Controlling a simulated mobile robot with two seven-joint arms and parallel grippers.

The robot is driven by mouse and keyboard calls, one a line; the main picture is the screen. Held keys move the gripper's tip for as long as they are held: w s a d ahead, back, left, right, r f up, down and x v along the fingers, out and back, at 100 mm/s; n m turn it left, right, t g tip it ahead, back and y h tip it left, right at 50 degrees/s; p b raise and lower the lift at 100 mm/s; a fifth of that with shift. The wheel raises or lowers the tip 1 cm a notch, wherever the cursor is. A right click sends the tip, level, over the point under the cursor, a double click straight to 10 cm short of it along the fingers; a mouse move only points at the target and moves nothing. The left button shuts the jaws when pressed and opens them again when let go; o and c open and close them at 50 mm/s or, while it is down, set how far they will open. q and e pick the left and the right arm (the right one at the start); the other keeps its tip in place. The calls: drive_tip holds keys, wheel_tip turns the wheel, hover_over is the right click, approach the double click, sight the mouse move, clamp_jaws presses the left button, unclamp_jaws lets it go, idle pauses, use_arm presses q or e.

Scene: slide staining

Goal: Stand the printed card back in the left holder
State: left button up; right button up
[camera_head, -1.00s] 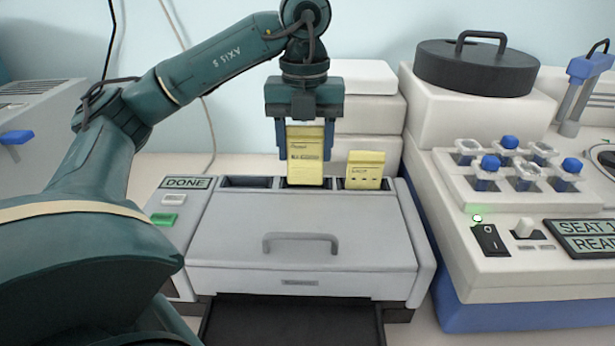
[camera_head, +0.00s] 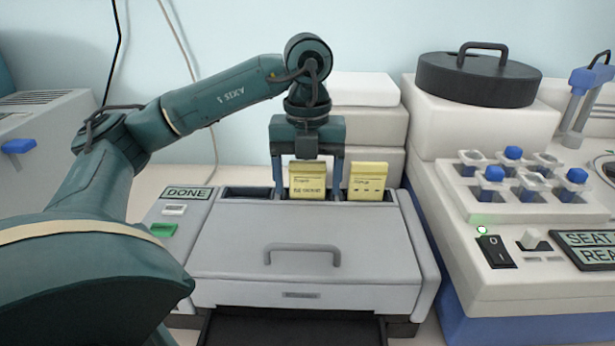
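A yellow printed card (camera_head: 307,182) stands upright in the middle slot at the back of the grey machine (camera_head: 300,238), its lower part hidden in the slot. A second yellow printed card (camera_head: 368,183) stands in the right slot, at about the same height. The left slot (camera_head: 250,191) is dark and empty. My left gripper (camera_head: 307,187) points down over the middle card. Its blue fingers are spread on either side of the card, with a small gap on each side. My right gripper is not in view.
The machine has a DONE display (camera_head: 187,192) and a front handle (camera_head: 302,250). White boxes (camera_head: 362,125) stand behind it. To the right is a white device (camera_head: 520,215) with blue-capped vials and a black lid (camera_head: 478,78).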

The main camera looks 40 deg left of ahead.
use_arm(q)
drive_tip(key=shift+r, duration=0.1)
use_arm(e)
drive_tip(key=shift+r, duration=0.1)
use_arm(q)
drive_tip(key=shift+r, duration=0.3)
wheel_tip(320, 180, up, 7)
drive_tip(key=p, duration=0.3)
drive_tip(key=shift+r, duration=0.1)
wheel_tip(320, 180, up, 4)
drive_tip(key=shift+f+p, duration=0.1)
drive_tip(key=shift+p, duration=1.1)
drive_tip(key=shift+r, duration=0.25)
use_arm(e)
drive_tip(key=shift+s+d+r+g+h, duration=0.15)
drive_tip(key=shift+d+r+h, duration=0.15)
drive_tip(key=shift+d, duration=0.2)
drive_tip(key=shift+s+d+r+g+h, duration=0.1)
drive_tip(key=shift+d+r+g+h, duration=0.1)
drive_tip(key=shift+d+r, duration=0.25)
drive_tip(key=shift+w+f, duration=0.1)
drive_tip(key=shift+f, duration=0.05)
